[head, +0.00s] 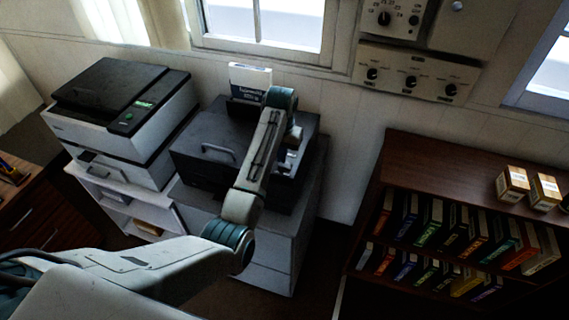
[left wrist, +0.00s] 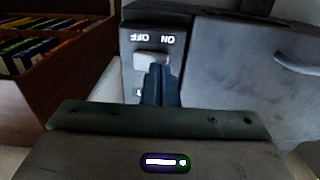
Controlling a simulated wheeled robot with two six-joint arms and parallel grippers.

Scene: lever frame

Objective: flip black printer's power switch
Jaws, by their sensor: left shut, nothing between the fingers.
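The black printer (head: 203,135) stands on a grey cabinet in the middle of the head view. Its side panel fills the upper part of the left wrist view (left wrist: 222,70). On that panel is a light grey power switch (left wrist: 148,58), under upside-down OFF and ON lettering, OFF at left and ON at right. My left arm reaches over the printer, and my left gripper (head: 285,168) is at its right side. In the left wrist view my shut, empty fingertips (left wrist: 160,72) overlap the right part of the switch. I cannot tell whether they touch it. My right gripper is not in view.
A white and black printer (head: 95,133) stands to the left. A white box (head: 250,80) stands behind the black printer. A brown bookcase (head: 425,150) with books and small boxes (head: 512,184) is at the right. Wall control panels (head: 415,75) hang above. Floor shows between cabinet and bookcase.

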